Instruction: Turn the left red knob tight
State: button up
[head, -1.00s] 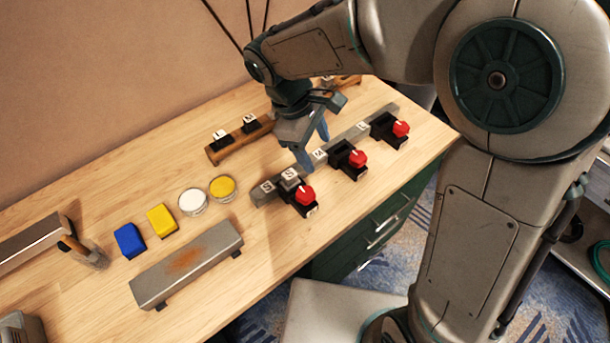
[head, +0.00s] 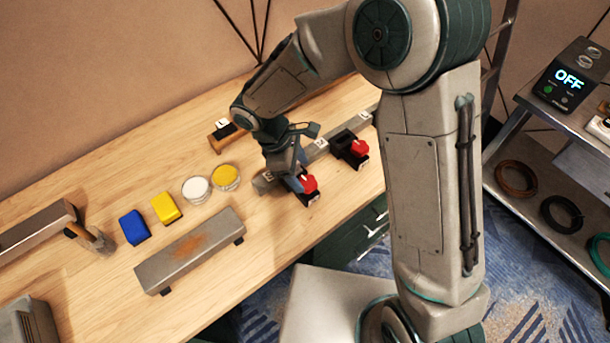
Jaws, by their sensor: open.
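The left red knob (head: 310,184) sits on a black mount at the near end of the grey rail (head: 263,187) on the wooden bench. My gripper (head: 297,183) points down right at this knob, with a blue finger showing on its left side. The other finger and any contact with the knob are hard to make out. The jaws are open. A second red knob (head: 359,147) on its own black mount stands further right along the rail. A third knob is not visible, with my arm across that side.
A yellow-filled dish (head: 226,177), a white-filled dish (head: 195,189), a yellow block (head: 166,208) and a blue block (head: 134,228) lie to the left. A rusty metal bar (head: 190,251) lies in front.

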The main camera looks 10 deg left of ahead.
aim_at(307, 182)
jog(key=shift+x, duration=1.95)
jog(key=c, duration=1)
